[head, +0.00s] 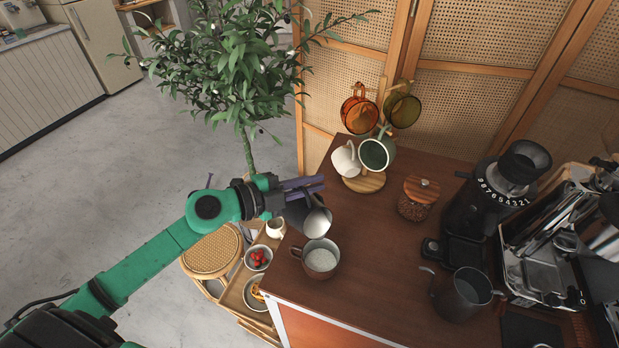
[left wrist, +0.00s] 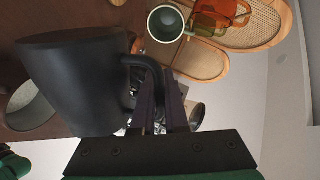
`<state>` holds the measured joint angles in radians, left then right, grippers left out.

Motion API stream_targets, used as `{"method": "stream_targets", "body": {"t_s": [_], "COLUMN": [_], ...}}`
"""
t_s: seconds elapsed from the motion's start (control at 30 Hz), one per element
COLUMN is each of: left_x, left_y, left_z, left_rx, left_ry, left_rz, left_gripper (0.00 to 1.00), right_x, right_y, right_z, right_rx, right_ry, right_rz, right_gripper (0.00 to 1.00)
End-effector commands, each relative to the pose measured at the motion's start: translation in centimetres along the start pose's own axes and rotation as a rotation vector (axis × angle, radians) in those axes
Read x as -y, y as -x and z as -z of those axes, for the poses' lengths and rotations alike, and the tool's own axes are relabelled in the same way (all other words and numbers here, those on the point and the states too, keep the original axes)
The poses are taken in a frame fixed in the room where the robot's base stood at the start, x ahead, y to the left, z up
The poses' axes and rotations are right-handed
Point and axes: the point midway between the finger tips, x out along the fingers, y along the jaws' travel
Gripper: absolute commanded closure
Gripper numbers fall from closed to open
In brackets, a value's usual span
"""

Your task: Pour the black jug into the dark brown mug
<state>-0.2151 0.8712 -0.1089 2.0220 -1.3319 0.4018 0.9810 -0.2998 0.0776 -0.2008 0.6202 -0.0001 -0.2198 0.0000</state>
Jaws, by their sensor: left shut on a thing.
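My left gripper (head: 312,186) is shut on the handle of the black jug (head: 297,214). The left wrist view shows the jug (left wrist: 75,85) close up, with its handle between the fingers (left wrist: 160,105). In the head view the jug is tilted, its pale-looking mouth toward the lower right. It is above and just behind the dark brown mug (head: 309,270). The mug stands upright near the counter's left edge and has a whitish content. The mug's rim also shows in the left wrist view (left wrist: 53,122), partly hidden by the jug. No falling stream is visible. My right gripper is not in view.
A mug tree (head: 364,183) with several mugs stands behind. A jar of beans (head: 415,205), a black grinder (head: 470,210) and another dark jug (head: 455,300) stand to the right. Low trays with bowls (head: 258,260) sit left of the counter. The counter's middle is clear.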

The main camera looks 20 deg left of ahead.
Motion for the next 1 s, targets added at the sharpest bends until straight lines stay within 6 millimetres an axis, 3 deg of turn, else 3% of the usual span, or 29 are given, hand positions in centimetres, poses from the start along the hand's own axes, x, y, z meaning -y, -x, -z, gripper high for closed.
{"method": "stream_targets", "body": {"t_s": [1.0], "left_x": [0.2], "left_y": [0.1], "left_z": [3.3], "left_rx": [0.056], "left_ry": [-0.267], "left_rz": [0.009], "left_gripper": [1.00], "right_x": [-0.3], "right_y": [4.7], "right_z": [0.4], "right_rx": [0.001], "right_ry": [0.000], "right_rz": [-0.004], "right_gripper": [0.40]}}
